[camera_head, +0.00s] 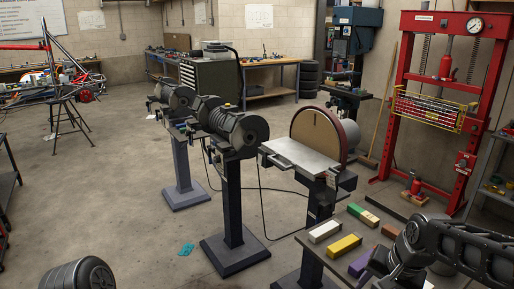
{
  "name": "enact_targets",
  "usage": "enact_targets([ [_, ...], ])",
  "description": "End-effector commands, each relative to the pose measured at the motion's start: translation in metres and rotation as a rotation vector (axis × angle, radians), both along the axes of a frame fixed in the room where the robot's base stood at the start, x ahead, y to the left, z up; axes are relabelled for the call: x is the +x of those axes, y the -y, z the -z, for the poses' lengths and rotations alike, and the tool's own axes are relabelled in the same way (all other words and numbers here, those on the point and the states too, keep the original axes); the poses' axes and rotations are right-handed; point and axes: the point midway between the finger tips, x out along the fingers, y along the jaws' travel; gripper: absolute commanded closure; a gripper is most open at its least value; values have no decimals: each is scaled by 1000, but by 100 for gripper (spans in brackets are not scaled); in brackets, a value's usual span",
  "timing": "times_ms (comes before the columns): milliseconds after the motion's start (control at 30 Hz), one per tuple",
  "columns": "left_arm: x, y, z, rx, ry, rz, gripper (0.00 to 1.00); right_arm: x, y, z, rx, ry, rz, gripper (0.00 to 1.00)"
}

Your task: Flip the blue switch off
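I cannot make out a blue switch in the head view. A disc sander (318,140) with a grey table stands right of centre, with a small dark box (333,179) at its side. Bench grinders on pedestals stand left of it; the nearer grinder (240,132) is dark grey. Small fittings on these machines are too small to tell. My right arm comes in at the lower right, and its gripper is not visible. A rounded dark part at the lower left seems to be my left arm; no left gripper shows.
A low table with coloured blocks, including a yellow block (345,246) and a white block (325,231), lies near my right arm. A red press (468,185) stands at the right. A cyan scrap (186,249) lies on the floor. The left-hand floor is mostly clear.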

Motion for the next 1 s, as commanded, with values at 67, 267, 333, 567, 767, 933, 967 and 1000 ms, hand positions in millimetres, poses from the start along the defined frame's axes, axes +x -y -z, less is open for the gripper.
enact_targets([
  [67,0,0,0,0,0,0,100,9,-15,22,12,34,-62,48],
  [267,0,0,0,0,0,0,100,20,-65,101,42,133,-233,48],
  [333,0,0,0,0,0,0,100,8,-90,149,58,151,-298,48],
  [567,0,0,0,0,0,-1,100,-122,-160,301,113,46,-436,48],
  [767,0,0,0,0,0,0,100,-205,-182,342,158,-88,-466,48],
  [933,0,0,0,0,0,0,100,-219,-185,346,167,-114,-469,48],
  [967,0,0,0,0,0,0,100,-219,-185,346,167,-114,-469,48],
  [1000,0,0,0,0,0,0,100,-219,-185,346,167,-112,-469,48],
])
